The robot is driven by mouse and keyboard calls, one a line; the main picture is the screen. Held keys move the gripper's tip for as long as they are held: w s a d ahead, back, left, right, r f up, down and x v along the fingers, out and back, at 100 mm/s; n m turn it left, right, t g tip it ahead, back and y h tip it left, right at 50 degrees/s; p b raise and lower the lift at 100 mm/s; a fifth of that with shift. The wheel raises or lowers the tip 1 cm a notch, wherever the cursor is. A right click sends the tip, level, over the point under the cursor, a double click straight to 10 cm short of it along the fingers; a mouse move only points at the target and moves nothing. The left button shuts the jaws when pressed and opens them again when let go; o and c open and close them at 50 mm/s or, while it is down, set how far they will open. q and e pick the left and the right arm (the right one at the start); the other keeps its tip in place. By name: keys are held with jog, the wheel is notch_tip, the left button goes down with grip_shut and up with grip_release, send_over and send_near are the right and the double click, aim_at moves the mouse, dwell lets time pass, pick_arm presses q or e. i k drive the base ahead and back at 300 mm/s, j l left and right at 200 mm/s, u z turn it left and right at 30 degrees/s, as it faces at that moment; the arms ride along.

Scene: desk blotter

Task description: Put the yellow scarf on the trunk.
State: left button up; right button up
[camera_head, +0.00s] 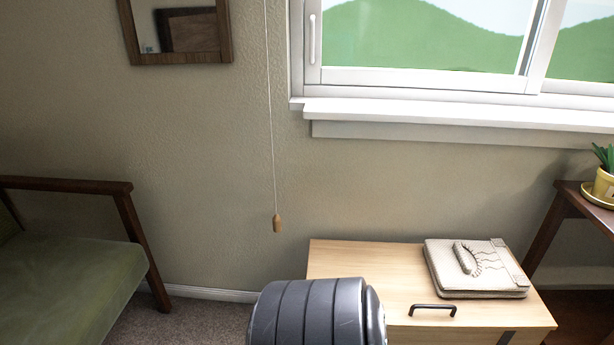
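No yellow scarf shows in this view. A light wooden chest (365,262), which may be the trunk, stands below the window at the lower middle right. It has a flat top and a dark handle (432,310) near its front. A cream, book-like case lies on the right part of its top. Neither gripper can be made out. A dark grey ribbed part, perhaps my own arm, covers the front left of the chest.
The cream case (465,266) leaves the left of the chest top bare. A green armchair (85,285) stands at left. A potted plant (604,180) sits on a dark wooden stand (570,200) at right. A pull cord (277,222) hangs by the wall.

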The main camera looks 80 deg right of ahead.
aim_at(366, 267)
jog(key=z, duration=0.4)
jog(key=l+z, duration=0.1)
jog(key=z, duration=0.75)
jog(key=l+z, duration=0.1)
jog(key=z, duration=0.7)
jog(key=i, duration=0.05)
